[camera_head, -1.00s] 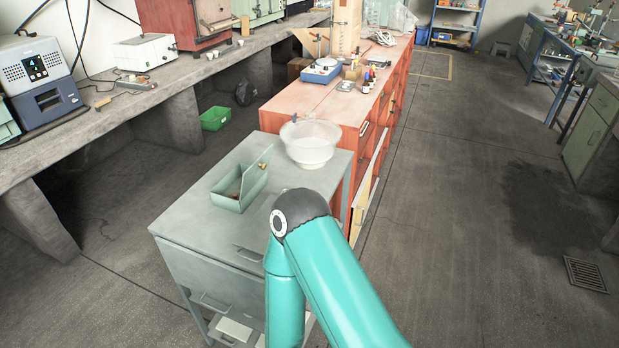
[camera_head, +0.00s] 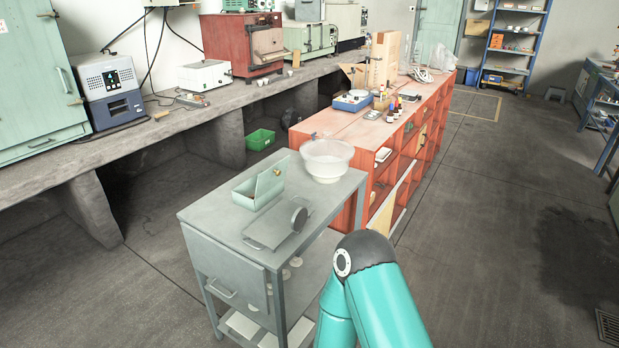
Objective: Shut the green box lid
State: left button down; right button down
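The green box (camera_head: 246,201) sits on the top of the grey metal cart (camera_head: 205,212), left of centre. Its lid (camera_head: 270,183) is open and stands tilted up on the box's right side, with a small brass-coloured fitting near its top. The box's inside is mostly hidden from here. One teal arm of mine, with a black joint, rises at the bottom of the view, right of the cart. Neither gripper shows, so I cannot see where they are relative to the lid.
A translucent white bowl (camera_head: 327,160) stands behind the box on the cart. The red shelf unit (camera_head: 345,128) adjoins behind. A green crate (camera_head: 260,139) is on the floor. Open floor lies right.

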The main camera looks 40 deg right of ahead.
aim_at(270, 178)
jog(key=z, duration=0.65)
jog(key=i, duration=0.65)
jog(key=z, duration=0.1)
